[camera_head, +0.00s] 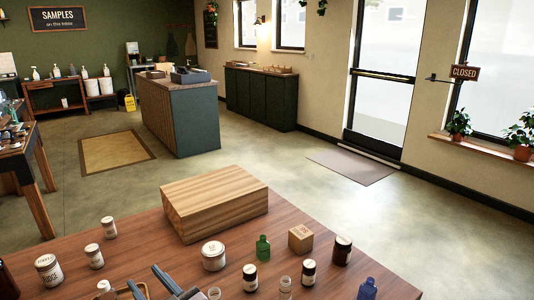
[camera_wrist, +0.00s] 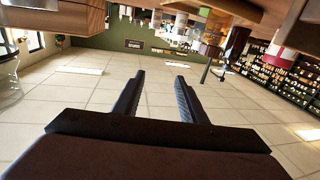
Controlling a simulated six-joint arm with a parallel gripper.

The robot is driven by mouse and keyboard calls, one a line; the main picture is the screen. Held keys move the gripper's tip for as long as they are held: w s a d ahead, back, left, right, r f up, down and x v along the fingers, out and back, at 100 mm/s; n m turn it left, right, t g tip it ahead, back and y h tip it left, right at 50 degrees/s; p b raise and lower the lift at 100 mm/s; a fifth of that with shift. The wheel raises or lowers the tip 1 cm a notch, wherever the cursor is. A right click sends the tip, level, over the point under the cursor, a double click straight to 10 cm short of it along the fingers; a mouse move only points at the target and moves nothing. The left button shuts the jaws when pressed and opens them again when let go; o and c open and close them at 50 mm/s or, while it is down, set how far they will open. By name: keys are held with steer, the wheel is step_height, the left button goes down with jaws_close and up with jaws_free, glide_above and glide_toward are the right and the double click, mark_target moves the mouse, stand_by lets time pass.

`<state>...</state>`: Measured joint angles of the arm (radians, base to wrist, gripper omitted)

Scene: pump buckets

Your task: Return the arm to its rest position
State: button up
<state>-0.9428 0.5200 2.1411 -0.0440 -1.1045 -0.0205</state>
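My gripper (camera_wrist: 160,76) shows in the wrist view with its two dark fingers apart and nothing between them. In the head view my gripper (camera_head: 144,275) shows at the bottom edge, low over the near part of the wooden table (camera_head: 110,262). It seems empty there too. The rest of my arm is out of the head view, so its full pose is hidden.
Several small jars and bottles stand around my gripper, including a large white tin (camera_head: 49,269), a white jar (camera_head: 213,255), a green bottle (camera_head: 263,247) and a blue bottle (camera_head: 367,289). A wooden block (camera_head: 215,203) and a small wooden cube (camera_head: 300,238) stand farther back.

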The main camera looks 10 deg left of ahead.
steer(key=w+d+r+m+t+h+p, duration=0.1)
steer(key=w+d+m+h+p, duration=0.2)
steer(key=w+d, duration=0.45)
steer(key=w+d+h+p, duration=0.3)
steer(key=w+d+h, duration=0.15)
steer(key=d, duration=0.55)
steer(key=d+f+m+g+h+p, duration=0.2)
steer(key=d+m+h+p, duration=0.35)
steer(key=d, duration=1.55)
steer(key=s+d+f+m+g+h+b, duration=0.1)
steer(key=s+d+f+m+g, duration=0.2)
steer(key=s+d, duration=0.4)
steer(key=s+d+f+m+g+h, duration=0.15)
steer(key=s+d+m, duration=0.25)
steer(key=d, duration=0.4)
steer(key=s+a+f+n+g+b, duration=0.4)
steer(key=s+f+g+b, duration=0.1)
steer(key=s+f+b, duration=0.8)
step_height(320, 180, up, 21)
steer(key=p, duration=1.8)
steer(key=shift+s+a+f, duration=0.15)
steer(key=shift+s, duration=0.05)
